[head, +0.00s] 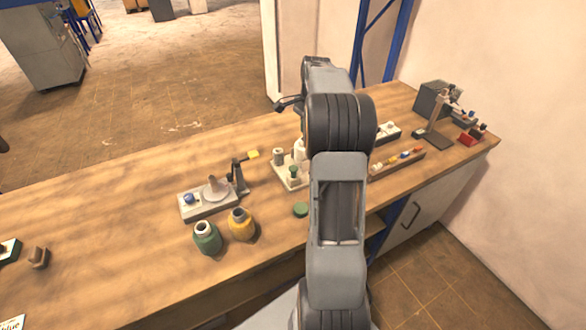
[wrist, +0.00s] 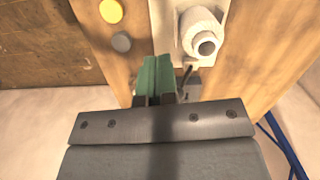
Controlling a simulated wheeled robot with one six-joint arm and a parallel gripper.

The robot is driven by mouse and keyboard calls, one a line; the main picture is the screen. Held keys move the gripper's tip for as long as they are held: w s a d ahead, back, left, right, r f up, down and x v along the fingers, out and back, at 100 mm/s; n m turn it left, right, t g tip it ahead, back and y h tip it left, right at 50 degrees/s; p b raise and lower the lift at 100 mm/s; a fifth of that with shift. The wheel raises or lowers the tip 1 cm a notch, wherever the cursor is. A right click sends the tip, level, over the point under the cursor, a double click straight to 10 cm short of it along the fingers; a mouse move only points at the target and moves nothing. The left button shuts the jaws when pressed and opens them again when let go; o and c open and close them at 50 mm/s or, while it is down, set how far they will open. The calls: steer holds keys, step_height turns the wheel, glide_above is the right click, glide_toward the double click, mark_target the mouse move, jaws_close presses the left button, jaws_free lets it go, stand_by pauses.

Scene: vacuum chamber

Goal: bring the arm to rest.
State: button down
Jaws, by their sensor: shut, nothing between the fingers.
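My gripper (wrist: 157,85) shows in the wrist view with its two green-tipped fingers together and nothing between them. It points toward the bench top, beside a white cylinder with a dark round opening (wrist: 202,31). In the head view my arm rises through the middle and bends over the wooden bench (head: 130,230). My fingertips cannot be made out there, as the arm hides part of the bench behind it.
On the bench are a green jar (head: 206,238), a yellow jar (head: 241,225), a green disc (head: 300,210), a grey tray (head: 208,209) and a rack of coloured pieces (head: 398,163). A dark box (head: 430,99) stands at the far right. The bench's left middle is mostly clear.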

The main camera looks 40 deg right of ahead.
stand_by(0.3)
steer(key=s+a+n+t, duration=0.1)
steer(key=s+a+n, duration=0.5)
steer(key=a, duration=0.3)
steer(key=s+a+r+n+t, duration=0.1)
steer(key=s+a+n+t, duration=0.1)
steer(key=s+a+n, duration=0.3)
steer(key=s+a+r+n+t+h, duration=0.1)
steer(key=s+a+n, duration=0.5)
steer(key=a, duration=0.7)
steer(key=shift+s+n, duration=0.35)
steer(key=shift+n, duration=0.25)
steer(key=shift+a, duration=0.1)
